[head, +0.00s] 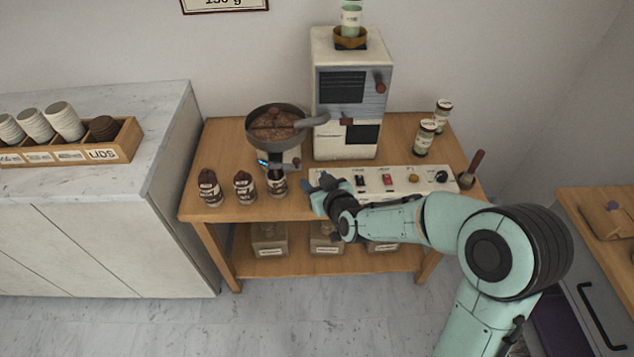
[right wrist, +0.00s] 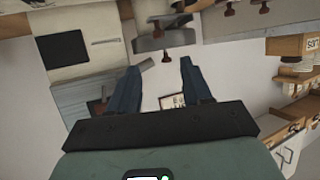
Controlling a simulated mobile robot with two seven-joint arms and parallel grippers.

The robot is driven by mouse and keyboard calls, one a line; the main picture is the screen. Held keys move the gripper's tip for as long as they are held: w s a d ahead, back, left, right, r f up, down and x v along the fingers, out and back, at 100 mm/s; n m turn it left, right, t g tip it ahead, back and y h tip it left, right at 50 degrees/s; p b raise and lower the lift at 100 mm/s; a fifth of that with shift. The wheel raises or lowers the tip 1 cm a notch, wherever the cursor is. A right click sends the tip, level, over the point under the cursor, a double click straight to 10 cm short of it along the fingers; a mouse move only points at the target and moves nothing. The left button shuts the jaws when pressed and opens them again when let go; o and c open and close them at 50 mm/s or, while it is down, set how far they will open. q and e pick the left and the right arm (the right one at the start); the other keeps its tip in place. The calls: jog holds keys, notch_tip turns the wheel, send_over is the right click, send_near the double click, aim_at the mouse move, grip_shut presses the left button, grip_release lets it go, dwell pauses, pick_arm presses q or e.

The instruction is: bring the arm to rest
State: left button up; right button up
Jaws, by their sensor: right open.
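My right arm (head: 400,220) reaches in from the lower right of the head view. My right gripper (head: 322,190) is over the front edge of the wooden cart (head: 220,150), just left of the control panel (head: 400,180). In the right wrist view, my right gripper (right wrist: 158,80) has its two blue fingers apart with nothing held between them. I cannot tell from the head view whether it touches the panel. My left gripper is not in view.
A white machine (head: 348,100) and a round pan of brown grounds (head: 275,122) stand behind the gripper. Several brown jars, including one (head: 244,188), line the cart's left front. Two labelled jars (head: 425,137) stand at right. Floor (head: 330,310) in front is clear.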

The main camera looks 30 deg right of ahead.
dwell(0.4)
jog(key=s+a+f+m+g+y+p, duration=0.15)
jog(key=s+a+f+g, duration=0.35)
jog(key=f, duration=0.7)
jog(key=s+a+f+g+y+p, duration=0.2)
jog(key=s+a+f, duration=0.4)
jog(key=f, duration=0.5)
pick_arm(q)
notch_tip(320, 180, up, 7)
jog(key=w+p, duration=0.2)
jog(key=p, duration=0.1)
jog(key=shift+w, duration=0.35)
pick_arm(e)
jog(key=s+a+f+g+y, duration=0.1)
jog(key=s+a+f+g, duration=0.2)
jog(key=s, duration=0.7)
jog(key=s+a+f+g+y, duration=0.1)
jog(key=s+a+f+g, duration=0.3)
jog(key=s, duration=0.6)
jog(key=shift+a+f+m, duration=0.35)
jog(key=shift+a+f, duration=0.1)
jog(key=shift+f, duration=0.2)
jog(key=shift+w, duration=0.1)
